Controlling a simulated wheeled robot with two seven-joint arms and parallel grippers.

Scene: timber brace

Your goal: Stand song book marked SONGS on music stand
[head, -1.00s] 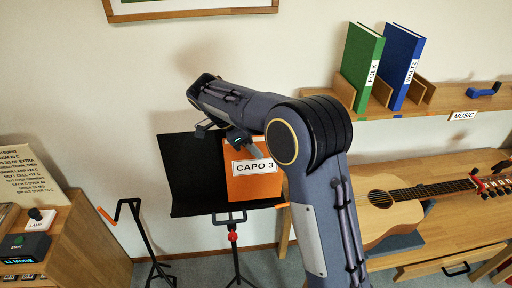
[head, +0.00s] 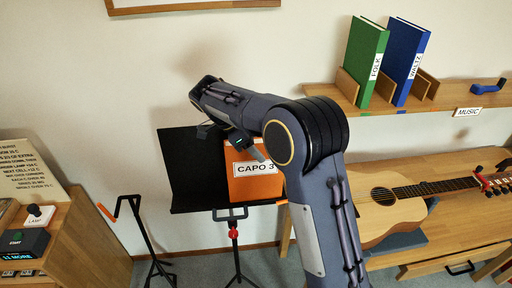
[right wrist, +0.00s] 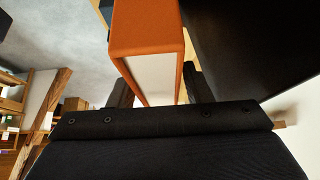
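An orange book (head: 262,186) with a white label reading CAPO 3 stands upright on the right half of the black music stand (head: 188,180), leaning against its back panel. No SONGS marking is readable. My right gripper (head: 228,140) is at the book's upper edge, coming over the stand from the right. In the right wrist view the orange book (right wrist: 146,40) lies between the two dark fingers (right wrist: 158,88), which are apart with small gaps beside it; the gripper looks open. My forearm hides some of the book's right side. My left gripper is not in view.
A shelf (head: 350,92) at the right holds a green FOLK book (head: 364,60) and a blue WALTZ book (head: 406,60) in wooden holders. A guitar (head: 385,208) lies on a bench below. A small black stand (head: 142,235) and a wooden cabinet (head: 85,240) are at the left.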

